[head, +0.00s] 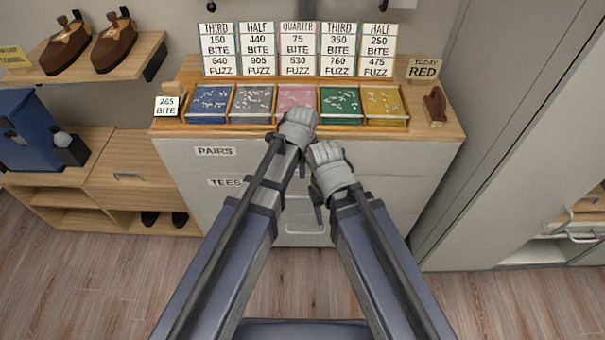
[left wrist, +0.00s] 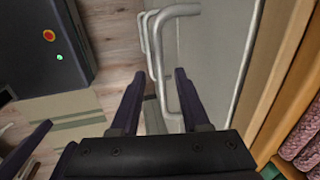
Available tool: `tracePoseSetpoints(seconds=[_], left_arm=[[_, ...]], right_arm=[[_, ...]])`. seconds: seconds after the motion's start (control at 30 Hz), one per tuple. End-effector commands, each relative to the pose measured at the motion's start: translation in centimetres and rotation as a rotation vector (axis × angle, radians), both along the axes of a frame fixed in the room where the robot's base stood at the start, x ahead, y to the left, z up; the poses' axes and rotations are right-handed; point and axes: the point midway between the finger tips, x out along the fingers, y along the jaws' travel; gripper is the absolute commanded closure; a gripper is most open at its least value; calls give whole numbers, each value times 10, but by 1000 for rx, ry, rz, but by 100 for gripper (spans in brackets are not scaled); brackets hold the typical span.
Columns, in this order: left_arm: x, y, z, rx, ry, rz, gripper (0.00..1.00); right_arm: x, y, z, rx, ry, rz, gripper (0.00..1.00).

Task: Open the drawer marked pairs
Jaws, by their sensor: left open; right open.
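The drawer front marked PAIRS (head: 180,153) is the top one in a light grey unit and looks shut. The TEES label (head: 225,182) is below it. My arms hide the PAIRS handle in the head view. My left gripper (left wrist: 159,73) is open and empty in the left wrist view. The nearest metal bar handle (left wrist: 157,45), seemingly the top drawer's, appears between its fingertips; I cannot tell how deep it sits, and no grip shows. My right gripper (head: 318,202) is lower, in front of the unit, its fingers mostly hidden behind its wrist.
Trays of coloured pieces (head: 210,104) stand on the wooden top (head: 448,132), under price cards (head: 298,50). A lower handle (head: 305,236) shows between my arms. A low shelf unit (head: 115,180) is at left, a tall grey cabinet (head: 500,130) at right. The wooden floor in front is clear.

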Motion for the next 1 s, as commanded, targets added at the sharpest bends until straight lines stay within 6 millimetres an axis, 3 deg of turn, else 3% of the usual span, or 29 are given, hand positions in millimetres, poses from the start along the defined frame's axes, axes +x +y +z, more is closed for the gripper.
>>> tracePoseSetpoints(seconds=[0.07,0.37,0.8,1.0], left_arm=[[2,0,-9,0,0,0,54],[2,0,-9,0,0,0,54],[2,0,-9,0,0,0,100],[2,0,-9,0,0,0,100]], right_arm=[[0,0,-9,0,0,0,50],[0,0,-9,0,0,0,50],[0,0,-9,0,0,0,50],[0,0,-9,0,0,0,50]])
